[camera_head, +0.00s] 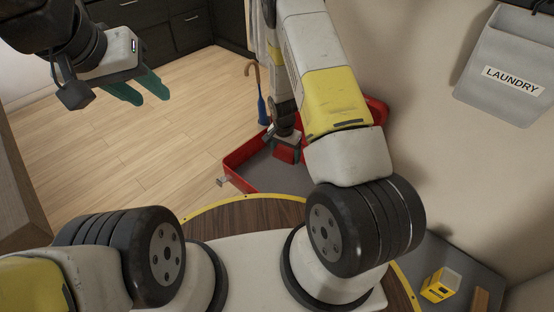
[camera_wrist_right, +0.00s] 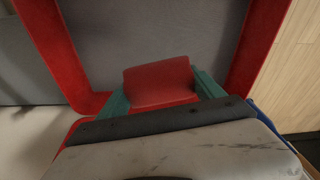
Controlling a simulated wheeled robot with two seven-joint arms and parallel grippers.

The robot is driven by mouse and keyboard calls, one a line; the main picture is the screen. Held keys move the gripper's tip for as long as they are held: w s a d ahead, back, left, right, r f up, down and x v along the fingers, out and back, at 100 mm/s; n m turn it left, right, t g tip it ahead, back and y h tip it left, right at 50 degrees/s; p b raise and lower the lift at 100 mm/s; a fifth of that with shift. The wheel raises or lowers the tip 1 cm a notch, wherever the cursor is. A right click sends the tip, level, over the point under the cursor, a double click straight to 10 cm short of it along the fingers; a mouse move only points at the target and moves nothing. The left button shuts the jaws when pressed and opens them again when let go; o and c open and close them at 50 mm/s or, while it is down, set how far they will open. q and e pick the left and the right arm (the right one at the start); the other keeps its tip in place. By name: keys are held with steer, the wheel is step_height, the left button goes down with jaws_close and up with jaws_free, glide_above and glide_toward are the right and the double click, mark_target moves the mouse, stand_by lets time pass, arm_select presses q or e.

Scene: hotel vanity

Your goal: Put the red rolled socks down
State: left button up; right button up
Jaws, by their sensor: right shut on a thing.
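The red rolled socks (camera_wrist_right: 160,82) sit between the two green fingers of my right gripper (camera_wrist_right: 162,92) in the right wrist view. The gripper is shut on them, over the grey floor of a red-rimmed tray (camera_wrist_right: 88,103). In the head view the red socks (camera_head: 287,155) show at the end of my right arm, inside the red tray (camera_head: 240,184). I cannot tell whether the socks touch the tray floor. My left gripper (camera_head: 138,92) is at the upper left of the head view, its green fingers over the wood floor, with nothing seen between them.
A blue umbrella with a cane handle (camera_head: 262,108) stands behind the tray. A grey laundry bag (camera_head: 505,70) hangs on the right wall. A yellow box (camera_head: 439,284) sits on a dark surface at the lower right. The wood floor (camera_head: 130,150) at left is clear.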

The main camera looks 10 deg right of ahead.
steer(key=m, duration=0.2)
glide_above(287, 184)
steer(key=f, duration=1.2)
steer(key=shift+s+a, duration=0.2)
steer(key=shift+a, duration=0.05)
steer(key=shift+f, duration=2.25)
steer(key=shift+f, duration=0.1)
steer(key=o, duration=1.3)
steer(key=shift+o, duration=0.2)
